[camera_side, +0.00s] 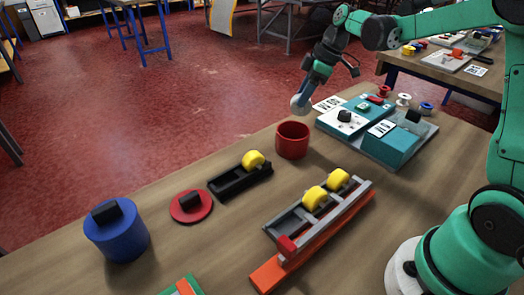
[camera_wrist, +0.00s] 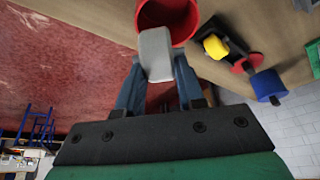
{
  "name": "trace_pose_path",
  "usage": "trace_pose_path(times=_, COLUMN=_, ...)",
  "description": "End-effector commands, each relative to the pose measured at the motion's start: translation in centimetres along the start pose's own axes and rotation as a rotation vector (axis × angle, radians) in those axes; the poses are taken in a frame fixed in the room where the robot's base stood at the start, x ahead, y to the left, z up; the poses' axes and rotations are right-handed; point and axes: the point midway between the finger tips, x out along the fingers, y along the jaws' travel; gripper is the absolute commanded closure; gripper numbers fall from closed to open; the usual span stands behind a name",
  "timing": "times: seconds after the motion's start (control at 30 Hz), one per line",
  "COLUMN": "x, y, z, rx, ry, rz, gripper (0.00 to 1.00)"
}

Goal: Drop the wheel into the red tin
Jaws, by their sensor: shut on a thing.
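The open red tin (camera_side: 292,145) stands upright on the wooden bench; its mouth faces up and no wheel shows in it. My gripper (camera_side: 302,97) is shut on a pale grey wheel (camera_side: 298,106), above the bench and beyond the tin in the side view, apart from it. In the wrist view, my gripper (camera_wrist: 157,68) holds the wheel (camera_wrist: 155,48) between its two fingers, seen edge-on. The red tin (camera_wrist: 188,22) lies behind it there, and the wheel covers part of the tin's near rim.
A black rack (camera_side: 228,183) with a yellow wheel, a red lid (camera_side: 183,211) and a blue tin (camera_side: 118,242) stand left of the red tin. A grey rack (camera_side: 285,224) with two yellow wheels lies in front. A teal machine (camera_side: 393,149) stands to the right.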

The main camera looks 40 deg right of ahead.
Motion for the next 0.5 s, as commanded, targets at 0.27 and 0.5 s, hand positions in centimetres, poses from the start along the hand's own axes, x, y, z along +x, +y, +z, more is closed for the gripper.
trace_pose_path(times=0.27, x=-0.02, y=0.00, z=-0.01, rx=0.000, ry=0.000, rz=0.000, gripper=0.33)
trace_pose_path(times=0.5, x=-0.03, y=0.00, z=-0.02, rx=0.000, ry=0.000, rz=0.000, gripper=0.30)
